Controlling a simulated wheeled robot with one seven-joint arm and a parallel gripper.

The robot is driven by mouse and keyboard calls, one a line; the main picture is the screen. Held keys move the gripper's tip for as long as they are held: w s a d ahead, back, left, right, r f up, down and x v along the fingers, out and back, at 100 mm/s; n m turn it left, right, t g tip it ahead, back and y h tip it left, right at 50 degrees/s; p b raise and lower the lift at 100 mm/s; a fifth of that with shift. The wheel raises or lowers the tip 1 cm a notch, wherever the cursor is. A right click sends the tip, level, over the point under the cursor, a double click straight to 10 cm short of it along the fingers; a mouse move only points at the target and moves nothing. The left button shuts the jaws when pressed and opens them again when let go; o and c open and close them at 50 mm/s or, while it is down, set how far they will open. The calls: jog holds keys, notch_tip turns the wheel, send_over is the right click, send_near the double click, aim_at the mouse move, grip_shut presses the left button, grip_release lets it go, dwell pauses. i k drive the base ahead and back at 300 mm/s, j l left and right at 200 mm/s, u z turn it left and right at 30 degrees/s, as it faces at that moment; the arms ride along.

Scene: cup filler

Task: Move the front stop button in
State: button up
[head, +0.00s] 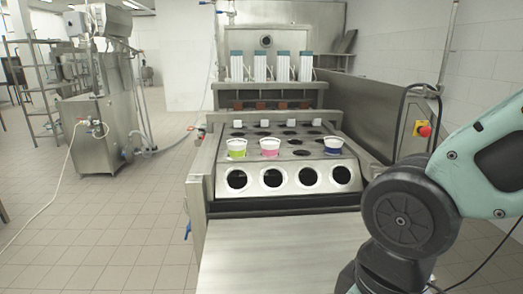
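A red stop button (425,131) on a small yellow box is at the right side of the cup filler (208,170), beside a bent black frame. It is in the right half of the head view, just above and left of my arm. I cannot tell how far the button is pressed. My teal and black arm fills the lower right of the view. My gripper is outside the view, so its state does not show.
Three cups, green-yellow (237,148), pink (270,146) and blue (333,145), sit in the filler's holed plate. A bare metal surface (280,255) extends toward me. A wall closes the right side. Tiled floor (120,220) is open on the left, with another machine (100,110) behind.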

aim_at(425, 132)
jog(key=z, duration=0.85)
